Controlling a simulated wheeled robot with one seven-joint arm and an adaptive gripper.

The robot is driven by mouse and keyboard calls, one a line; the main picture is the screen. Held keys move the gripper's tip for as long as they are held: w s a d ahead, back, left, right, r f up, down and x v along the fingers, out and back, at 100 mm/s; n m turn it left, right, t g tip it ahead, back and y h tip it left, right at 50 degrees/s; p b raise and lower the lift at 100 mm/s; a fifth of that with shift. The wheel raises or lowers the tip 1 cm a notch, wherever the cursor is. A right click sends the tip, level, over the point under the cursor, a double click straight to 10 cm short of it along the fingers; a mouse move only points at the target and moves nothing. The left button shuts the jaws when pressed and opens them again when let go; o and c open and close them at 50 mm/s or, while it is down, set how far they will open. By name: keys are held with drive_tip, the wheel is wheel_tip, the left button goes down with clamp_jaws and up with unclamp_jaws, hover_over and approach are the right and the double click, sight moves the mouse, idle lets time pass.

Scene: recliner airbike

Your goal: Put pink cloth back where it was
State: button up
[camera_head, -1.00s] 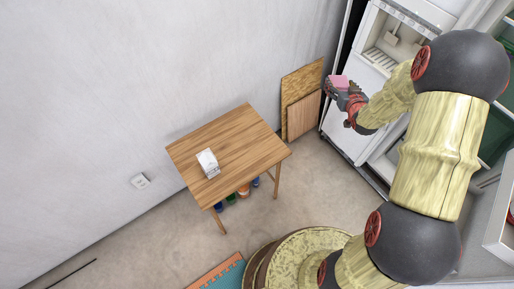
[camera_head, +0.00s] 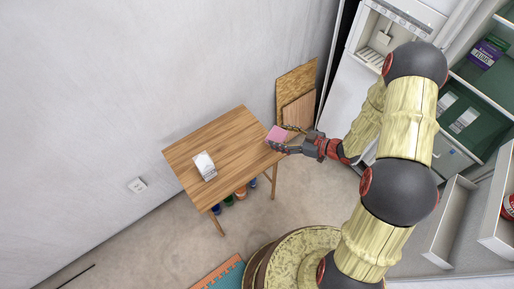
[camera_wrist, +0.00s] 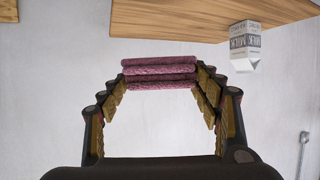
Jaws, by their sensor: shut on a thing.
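The pink cloth (camera_head: 277,133) is a small folded square held at the tips of my gripper (camera_head: 282,142). In the wrist view the cloth (camera_wrist: 160,72) shows as stacked folded layers between the two fingers of my gripper (camera_wrist: 160,80), which is shut on it. In the head view the cloth appears over or beside the right corner of the wooden table (camera_head: 215,135); its exact height above the top is hard to tell. The table (camera_wrist: 190,18) shows at the top of the wrist view.
A white carton (camera_head: 205,166) stands on the table's left half; it also shows in the wrist view (camera_wrist: 245,45). Much of the tabletop is bare. Wooden boards (camera_head: 297,95) lean against the wall behind. Several cans (camera_head: 228,200) sit beneath the table.

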sight(271, 138)
drive_tip(key=a, duration=0.1)
drive_tip(key=a+f, duration=0.1)
drive_tip(key=w+a+f+b, duration=0.1)
drive_tip(key=a, duration=0.1)
drive_tip(key=a+f+b, duration=0.1)
drive_tip(key=a+f, duration=0.1)
drive_tip(key=w+a+f+b, duration=0.1)
drive_tip(key=a+f, duration=0.1)
drive_tip(key=f, duration=0.1)
drive_tip(key=shift+w+a+f, duration=0.15)
drive_tip(key=shift+a, duration=0.15)
drive_tip(key=shift+a+f+b, duration=0.15)
drive_tip(key=shift+f+b, duration=0.3)
drive_tip(key=shift+f, duration=0.5)
drive_tip(key=shift+a+f+b, duration=0.15)
drive_tip(key=shift+f+b, duration=0.3)
drive_tip(key=shift+f, duration=0.45)
drive_tip(key=shift+f, duration=0.15)
drive_tip(key=o, duration=1)
